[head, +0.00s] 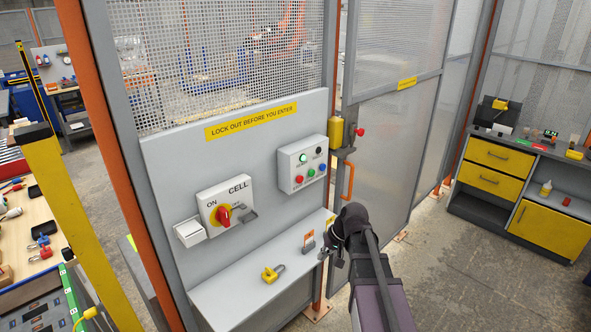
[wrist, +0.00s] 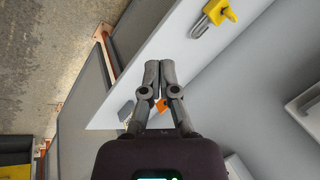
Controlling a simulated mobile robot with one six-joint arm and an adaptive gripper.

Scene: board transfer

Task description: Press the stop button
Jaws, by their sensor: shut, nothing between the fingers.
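A light grey button box (head: 289,182) is fixed to the panel's right side. It carries a red button (head: 297,180) at lower left, a green one (head: 311,172), a blue one (head: 322,167), a lit green one (head: 303,158) and a black one (head: 319,150). Their labels are too small to read. My gripper (head: 325,254) is below and right of the box, apart from it, near the shelf's right end. In the wrist view my gripper (wrist: 160,66) has its fingers together and empty above the shelf; the buttons are not visible there.
The shelf (head: 236,292) holds a yellow padlock (head: 272,273) and an orange-and-grey item (head: 308,242). A red rotary switch (head: 223,215) is left of the box. The gate (head: 395,140) with its orange handle (head: 348,181) is to the right. The panel before the box looks clear.

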